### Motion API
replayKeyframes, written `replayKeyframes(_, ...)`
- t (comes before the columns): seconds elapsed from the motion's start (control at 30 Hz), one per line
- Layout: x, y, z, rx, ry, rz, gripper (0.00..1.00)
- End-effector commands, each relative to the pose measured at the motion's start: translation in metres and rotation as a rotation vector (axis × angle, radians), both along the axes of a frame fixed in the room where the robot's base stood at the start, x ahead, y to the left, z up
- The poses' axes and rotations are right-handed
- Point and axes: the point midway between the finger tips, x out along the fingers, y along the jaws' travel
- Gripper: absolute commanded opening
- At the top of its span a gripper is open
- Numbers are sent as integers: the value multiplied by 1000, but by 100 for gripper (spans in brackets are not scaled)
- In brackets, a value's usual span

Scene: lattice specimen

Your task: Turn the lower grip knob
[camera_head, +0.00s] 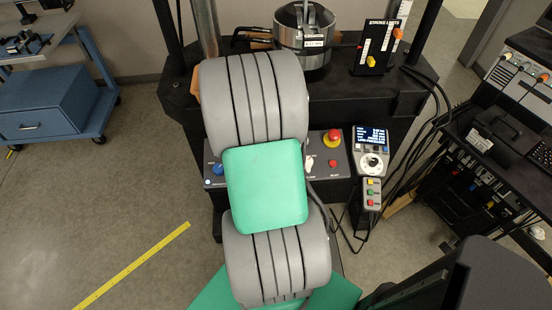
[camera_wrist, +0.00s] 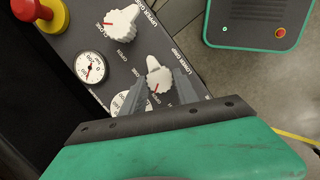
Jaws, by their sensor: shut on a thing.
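In the head view my arm covers the gripper and most of the panel, and I cannot make out the lower grip knob there.
The white upper grip knob (camera_wrist: 122,22), a round gauge (camera_wrist: 90,67) and a red emergency button (camera_wrist: 27,9) sit close by on the panel. A second gauge is partly hidden by my gripper. A handset (camera_head: 371,155) and cables stand to the right in the head view.

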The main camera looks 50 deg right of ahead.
Motion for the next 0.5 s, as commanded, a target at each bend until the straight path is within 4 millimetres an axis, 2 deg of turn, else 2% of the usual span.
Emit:
replayKeyframes(0.2, 0, 1, 1, -24, 27, 136, 0)
replayKeyframes(0.5, 0, 1, 0, -41, 45, 231, 0)
